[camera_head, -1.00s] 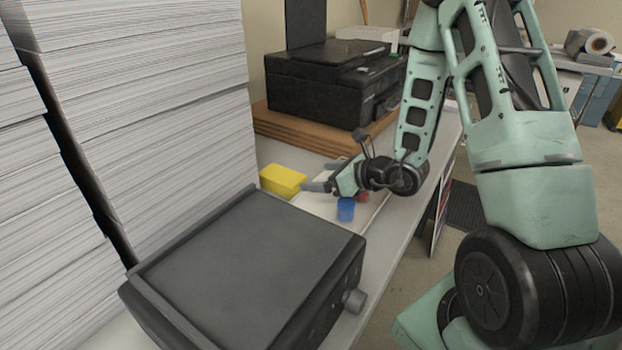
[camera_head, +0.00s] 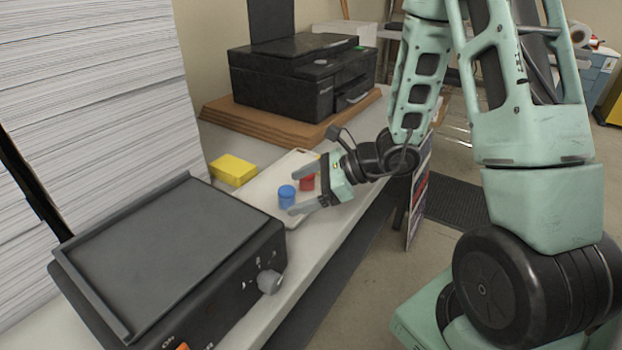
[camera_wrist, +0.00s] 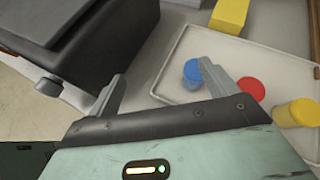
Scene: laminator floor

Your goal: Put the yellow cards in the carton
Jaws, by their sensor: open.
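A yellow block-shaped box (camera_head: 232,170) lies on the table beside a pale tray (camera_head: 262,196); it also shows at the top of the wrist view (camera_wrist: 229,14). I cannot tell whether it is the cards or the carton. A blue round piece (camera_head: 286,197) and a red round piece (camera_head: 308,182) stand on the tray. The wrist view adds a yellow round piece (camera_wrist: 299,112) at the tray's right, hidden in the head view. My gripper (camera_head: 297,191) is open and empty by the tray's near edge, with its fingers apart near the blue piece (camera_wrist: 192,74).
A dark flat-topped machine with a knob (camera_head: 168,258) stands at the near left, close to my gripper in the wrist view. Tall paper stacks (camera_head: 100,100) rise at the left. A black printer (camera_head: 300,80) sits on brown boards (camera_head: 265,125) behind. Floor is open right of the table.

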